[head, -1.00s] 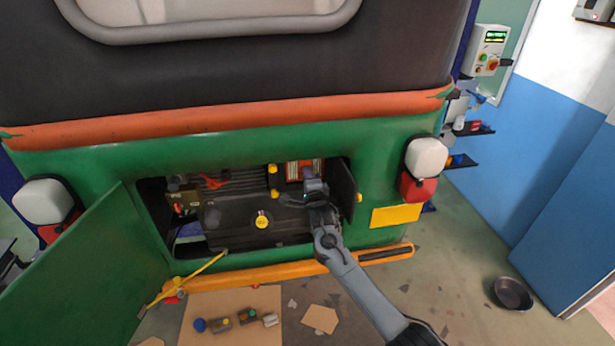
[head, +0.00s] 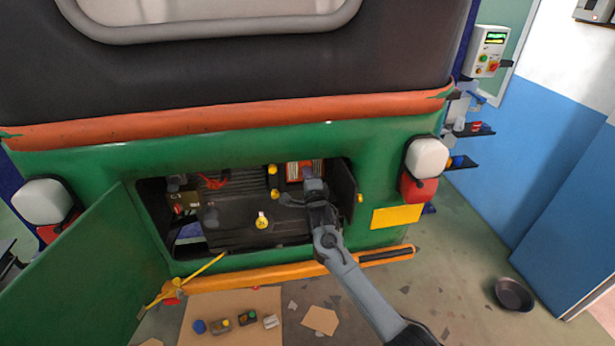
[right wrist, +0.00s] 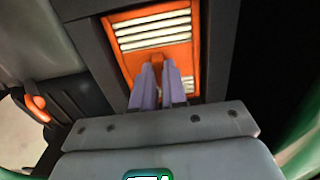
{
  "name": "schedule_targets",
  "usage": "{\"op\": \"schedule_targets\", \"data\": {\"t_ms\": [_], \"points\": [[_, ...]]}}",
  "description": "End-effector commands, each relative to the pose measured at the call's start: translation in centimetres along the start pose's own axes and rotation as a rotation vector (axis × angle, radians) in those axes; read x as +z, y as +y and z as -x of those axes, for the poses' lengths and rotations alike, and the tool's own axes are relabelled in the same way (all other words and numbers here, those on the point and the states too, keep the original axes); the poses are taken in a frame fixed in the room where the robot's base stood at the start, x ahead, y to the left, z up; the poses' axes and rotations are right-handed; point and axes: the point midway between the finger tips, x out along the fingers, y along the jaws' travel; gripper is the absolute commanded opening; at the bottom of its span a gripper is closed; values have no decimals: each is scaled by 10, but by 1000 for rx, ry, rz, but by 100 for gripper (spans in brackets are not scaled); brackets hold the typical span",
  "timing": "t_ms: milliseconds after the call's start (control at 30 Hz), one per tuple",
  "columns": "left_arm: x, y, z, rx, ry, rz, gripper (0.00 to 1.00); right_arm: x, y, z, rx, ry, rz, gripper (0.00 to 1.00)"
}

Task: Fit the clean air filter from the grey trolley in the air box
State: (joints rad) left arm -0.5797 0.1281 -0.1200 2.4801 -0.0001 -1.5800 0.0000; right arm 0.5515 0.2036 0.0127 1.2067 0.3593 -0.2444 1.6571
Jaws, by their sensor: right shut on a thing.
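The air filter (head: 293,172), an orange frame with white pleats, is in the upper right of the open engine bay. In the right wrist view the filter (right wrist: 152,38) sits inside the dark surround of the air box (right wrist: 97,62). I cannot tell how deep it sits. My right gripper (head: 314,183) reaches into the bay in front of the filter. Its fingers (right wrist: 163,68) are shut on the orange tab at the filter's middle and hide part of its face. My left gripper does not show. I cannot make out the grey trolley.
The green hatch door (head: 90,265) hangs open at the left. A small dark flap (head: 343,185) stands just right of my gripper. The orange bumper (head: 240,277) runs below the opening. Small parts lie on cardboard (head: 235,332) on the floor. A dark pan (head: 514,293) is at the right.

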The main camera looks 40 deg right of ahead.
Motion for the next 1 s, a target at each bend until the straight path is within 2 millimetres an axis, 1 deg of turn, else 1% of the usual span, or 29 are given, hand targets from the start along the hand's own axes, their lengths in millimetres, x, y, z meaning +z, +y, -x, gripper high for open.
{"op": "schedule_targets", "data": {"t_ms": [567,1000], "points": [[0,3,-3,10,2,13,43,0,0,-4,-1,0,-1,0],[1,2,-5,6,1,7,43,0,-1,-5,-1,0,0,0]]}}
